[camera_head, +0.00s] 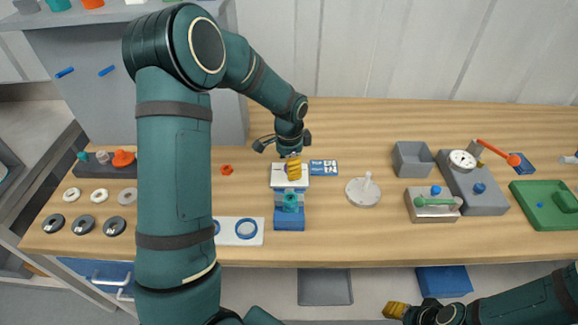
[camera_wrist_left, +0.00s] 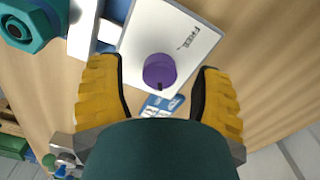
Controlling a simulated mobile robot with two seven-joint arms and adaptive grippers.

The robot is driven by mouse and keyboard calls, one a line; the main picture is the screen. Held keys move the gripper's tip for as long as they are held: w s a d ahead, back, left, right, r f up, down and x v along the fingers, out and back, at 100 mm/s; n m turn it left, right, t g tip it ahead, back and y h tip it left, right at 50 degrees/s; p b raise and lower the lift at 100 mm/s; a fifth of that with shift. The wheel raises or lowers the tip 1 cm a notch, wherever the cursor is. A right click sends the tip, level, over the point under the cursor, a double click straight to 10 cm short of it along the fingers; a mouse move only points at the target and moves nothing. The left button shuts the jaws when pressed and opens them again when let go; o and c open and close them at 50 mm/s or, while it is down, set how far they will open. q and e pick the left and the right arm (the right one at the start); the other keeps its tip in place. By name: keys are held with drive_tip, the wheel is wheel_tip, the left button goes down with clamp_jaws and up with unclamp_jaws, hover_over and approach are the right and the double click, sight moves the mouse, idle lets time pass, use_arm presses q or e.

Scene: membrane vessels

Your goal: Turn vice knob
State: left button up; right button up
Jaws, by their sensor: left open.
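The blue vice (camera_head: 289,222) stands near the front edge of the table, with a teal knob (camera_head: 290,200) on its front part. The teal knob also shows at the top left of the left wrist view (camera_wrist_left: 28,24). Behind it is a white plate (camera_head: 281,181) marked "FREE", with a round purple knob (camera_wrist_left: 160,71) seen in the left wrist view. My left gripper (camera_wrist_left: 161,92) is open, its yellow fingers on either side of the purple knob, with nothing held. I cannot tell whether they touch it. My right gripper (camera_head: 396,310) is low at the bottom right.
A blue-and-white card (camera_head: 323,168) lies behind the plate. A white round stand (camera_head: 363,191) and a grey open box (camera_head: 412,158) are to the right. A red nut (camera_head: 227,170) lies left.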

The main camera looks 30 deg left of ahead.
use_arm(q)
wheel_tip(320, 180, up, 11)
idle(0.3)
idle(0.5)
